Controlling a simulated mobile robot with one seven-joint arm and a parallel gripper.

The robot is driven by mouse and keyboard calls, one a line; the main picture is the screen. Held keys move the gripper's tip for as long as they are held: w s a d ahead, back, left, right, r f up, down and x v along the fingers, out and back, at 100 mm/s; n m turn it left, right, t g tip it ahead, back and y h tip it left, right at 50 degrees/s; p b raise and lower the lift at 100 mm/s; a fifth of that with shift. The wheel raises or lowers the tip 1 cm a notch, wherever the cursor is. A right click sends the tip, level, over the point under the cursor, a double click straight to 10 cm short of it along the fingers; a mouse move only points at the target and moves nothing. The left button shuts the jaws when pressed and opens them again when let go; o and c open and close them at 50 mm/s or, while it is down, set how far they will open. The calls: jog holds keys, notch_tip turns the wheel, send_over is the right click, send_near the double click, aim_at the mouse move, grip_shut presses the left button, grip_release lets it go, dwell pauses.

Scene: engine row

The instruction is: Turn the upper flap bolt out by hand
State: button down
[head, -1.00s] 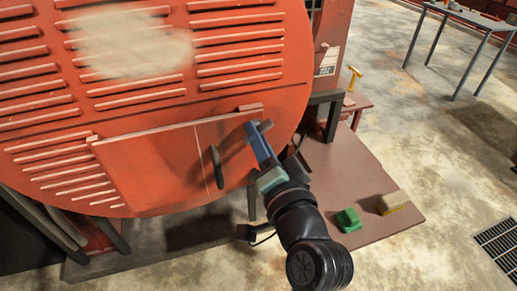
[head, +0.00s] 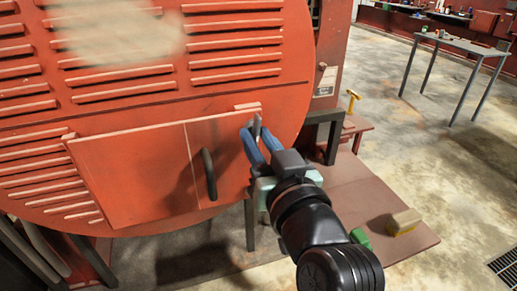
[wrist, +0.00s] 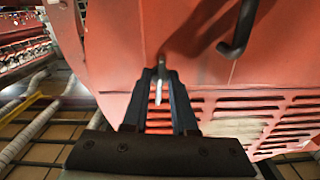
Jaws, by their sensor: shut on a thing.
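The flap (head: 130,175) is a plain red rectangular panel low on the round red engine front, with a dark handle (head: 209,175) near its right part. The upper flap bolt (head: 256,126) is a small grey piece at the flap's upper right corner. My gripper (head: 254,134) has its blue fingers on either side of the bolt, shut on it. In the wrist view the pale bolt (wrist: 158,90) shows between the fingertips (wrist: 160,76), close to the red front. The fingers hide part of the bolt, and I cannot tell how far it stands out.
A low brown platform (head: 365,190) to the right carries a yellowish block (head: 404,222) and a green object (head: 361,238), partly behind my arm. A yellow hammer-like tool (head: 352,101) stands further back. A grey table (head: 465,47) is at the far right, with open floor before it.

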jog(key=shift+a+r+n+b, duration=0.1)
jog(key=shift+n+b, duration=0.2)
jog(key=shift+n, duration=0.4)
jog(key=c, duration=1)
grip_release()
jog(key=shift+w, duration=0.2)
